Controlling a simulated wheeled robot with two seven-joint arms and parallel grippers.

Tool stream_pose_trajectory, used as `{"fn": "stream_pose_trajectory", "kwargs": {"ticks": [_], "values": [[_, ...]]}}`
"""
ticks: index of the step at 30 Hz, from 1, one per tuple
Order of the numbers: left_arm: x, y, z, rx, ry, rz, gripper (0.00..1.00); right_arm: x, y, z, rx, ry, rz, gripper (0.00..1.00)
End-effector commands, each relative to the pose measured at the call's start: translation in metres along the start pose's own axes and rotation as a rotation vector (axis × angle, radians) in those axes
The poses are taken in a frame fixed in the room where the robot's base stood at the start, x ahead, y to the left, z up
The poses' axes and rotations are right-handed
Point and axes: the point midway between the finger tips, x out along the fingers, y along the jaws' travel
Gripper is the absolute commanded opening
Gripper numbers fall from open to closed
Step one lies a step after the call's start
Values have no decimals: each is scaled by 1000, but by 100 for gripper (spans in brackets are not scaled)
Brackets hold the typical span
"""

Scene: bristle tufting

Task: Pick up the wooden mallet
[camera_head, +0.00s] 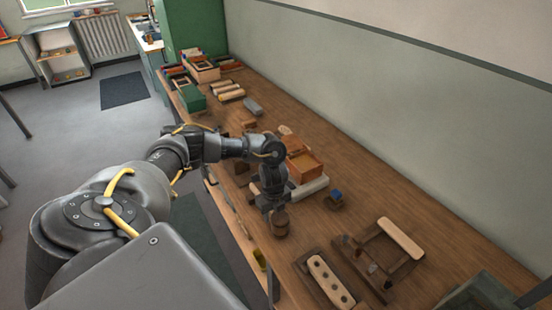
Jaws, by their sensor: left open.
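My left arm comes in from the left and reaches over the wooden workbench (345,185). My left gripper (276,207) points down and is open. Right below its fingers is a brown wooden piece with a rounded, barrel-like shape (280,223), which looks like the wooden mallet; its handle cannot be made out. The gripper overlaps its top in the picture, and I cannot tell whether they touch. My right gripper is not in view.
An orange-brown wooden box (305,168) stands just behind the gripper, with a small blue-topped block (336,196) to its right. A pale block with holes (330,282) and a wooden frame (378,262) lie nearer. Green and red boxes crowd the far end.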

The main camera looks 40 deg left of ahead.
Motion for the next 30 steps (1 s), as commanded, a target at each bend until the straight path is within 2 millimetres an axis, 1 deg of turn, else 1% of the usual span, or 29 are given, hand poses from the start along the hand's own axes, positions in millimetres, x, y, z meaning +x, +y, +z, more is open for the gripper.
{"fn": "stream_pose_trajectory", "kwargs": {"ticks": [4, 13, 26, 30], "values": [[0, 0, 0, 0, 0, 0, 40, 0, 1, 1, 0, -1, 1, 41], [0, 0, 0, 0, 0, -1, 0, 0, 2, 2, -1, -2, 3, 41], [-2, -1, 0, -1, 0, -2, 0, 1, 2, 2, 0, -3, 3, 41], [-8, -1, 1, 0, 0, -3, 0, 4, 2, 2, 0, -3, 3, 41]]}}
